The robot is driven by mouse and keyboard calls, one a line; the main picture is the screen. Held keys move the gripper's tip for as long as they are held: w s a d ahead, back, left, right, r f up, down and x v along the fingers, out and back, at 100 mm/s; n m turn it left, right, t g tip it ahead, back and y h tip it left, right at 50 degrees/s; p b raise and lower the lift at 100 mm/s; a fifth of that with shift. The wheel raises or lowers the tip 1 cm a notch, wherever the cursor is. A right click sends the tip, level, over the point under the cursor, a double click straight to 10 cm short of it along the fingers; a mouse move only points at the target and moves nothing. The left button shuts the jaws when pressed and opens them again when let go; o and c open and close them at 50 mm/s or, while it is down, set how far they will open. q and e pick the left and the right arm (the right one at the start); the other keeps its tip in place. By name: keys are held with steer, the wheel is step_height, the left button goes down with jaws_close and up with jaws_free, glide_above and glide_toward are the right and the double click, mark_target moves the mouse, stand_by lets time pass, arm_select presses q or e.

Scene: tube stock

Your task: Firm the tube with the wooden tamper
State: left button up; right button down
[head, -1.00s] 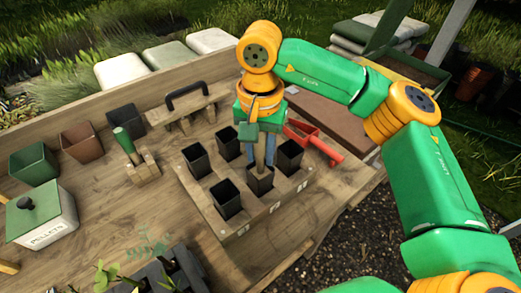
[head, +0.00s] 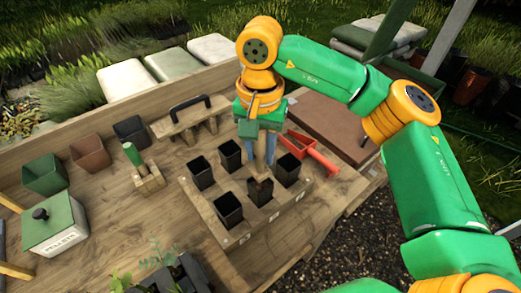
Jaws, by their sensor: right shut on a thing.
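A wooden rack (head: 212,215) holds several black square tubes. My right gripper (head: 263,152) is above the rack and shut on the wooden tamper (head: 261,168), which points down. The tamper's lower end is at the mouth of the front middle tube (head: 260,193). I cannot tell how far inside it reaches. Something brown shows in that tube's mouth. The other tubes, such as the front left one (head: 229,210), look dark inside. My left gripper is not in view.
A green-handled tool (head: 132,154) in a wooden stand, a black-handled wooden piece (head: 190,118) and a pellet box (head: 55,228) are left of the rack. Seedlings (head: 160,270) stand at the front.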

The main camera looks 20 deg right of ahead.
mark_target(261, 131)
steer(key=shift+r+p, duration=2.25)
steer(key=shift+r, duration=0.65)
steer(key=shift+f, duration=0.1)
